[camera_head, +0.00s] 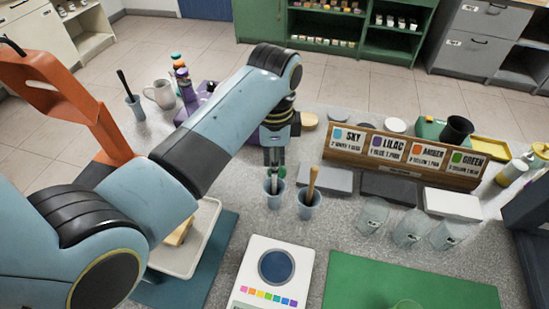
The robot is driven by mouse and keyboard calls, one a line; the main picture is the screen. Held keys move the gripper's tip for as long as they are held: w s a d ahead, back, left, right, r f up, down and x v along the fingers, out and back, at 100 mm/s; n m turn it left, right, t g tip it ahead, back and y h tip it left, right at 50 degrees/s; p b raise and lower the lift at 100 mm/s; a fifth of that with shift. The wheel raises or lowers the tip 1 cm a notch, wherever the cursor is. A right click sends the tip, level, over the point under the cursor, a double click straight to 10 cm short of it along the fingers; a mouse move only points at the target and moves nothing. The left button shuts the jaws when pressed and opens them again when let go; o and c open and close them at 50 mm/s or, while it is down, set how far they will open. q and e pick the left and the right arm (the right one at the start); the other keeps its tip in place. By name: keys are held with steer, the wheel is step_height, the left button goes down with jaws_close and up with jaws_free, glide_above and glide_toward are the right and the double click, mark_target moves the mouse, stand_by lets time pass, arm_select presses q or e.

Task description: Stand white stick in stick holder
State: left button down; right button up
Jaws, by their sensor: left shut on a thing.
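My left gripper (274,156) points straight down over a small grey-blue cup (274,200) near the middle of the counter. It is shut on a thin thing, which the fingers mostly hide, so its colour is hard to tell. Small green ends show at the cup's mouth just below the fingertips. A second grey-blue cup (309,210) stands just to the right, with a tan wooden stick (312,182) upright in it. A third cup (135,108) at the far left holds a black stick (124,84). My right gripper is not in view.
A wooden sign rack (405,158) stands behind several clear glasses (408,232). A white scale (253,291) and a green mat (410,284) lie in front. A pale tray (201,236) sits left, a mug (160,93) and bottles (184,82) behind my arm.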

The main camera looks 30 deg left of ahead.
arm_select(q)
steer(key=shift+f, duration=0.2)
steer(key=c, duration=1.4)
jaws_free()
steer(key=shift+r, duration=0.15)
step_height(320, 180, up, 12)
steer(key=shift+s+r, duration=0.1)
